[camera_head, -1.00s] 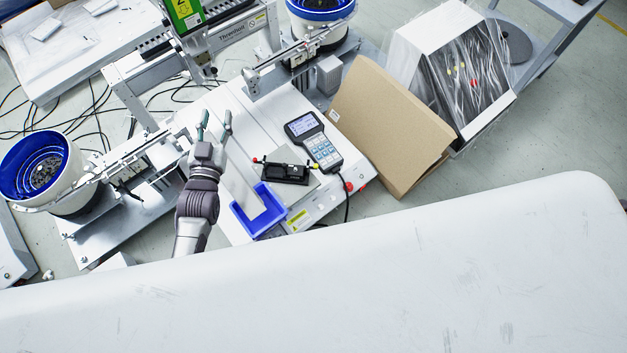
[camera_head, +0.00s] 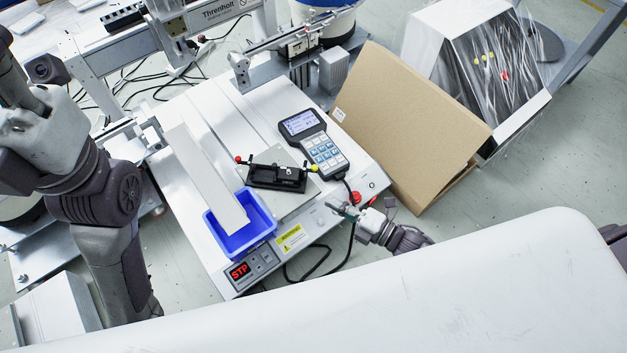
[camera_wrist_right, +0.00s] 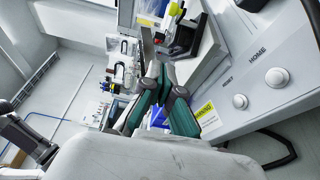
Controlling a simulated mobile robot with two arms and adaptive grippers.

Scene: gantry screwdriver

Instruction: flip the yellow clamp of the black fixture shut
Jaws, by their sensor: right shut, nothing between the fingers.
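The black fixture (camera_head: 277,177) sits on a grey plate on the white machine top. Its yellow knob (camera_head: 315,168) sticks out at its right end, and a red knob (camera_head: 238,159) at its left end. The clamp's exact angle is too small to tell. In the right wrist view the fixture (camera_wrist_right: 184,42) and yellow knob (camera_wrist_right: 174,9) show beyond the fingers. My right gripper (camera_head: 343,209) is near the machine's front right edge, apart from the fixture and to its lower right. Its green fingers (camera_wrist_right: 160,70) are shut and empty. My left arm is at the left; its gripper is out of view.
A handheld pendant (camera_head: 315,144) lies right behind the fixture. A blue bin (camera_head: 243,241) stands left in front, with a grey chute (camera_head: 205,180) running into it. A red button (camera_head: 356,197) and a cable are near my right gripper.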

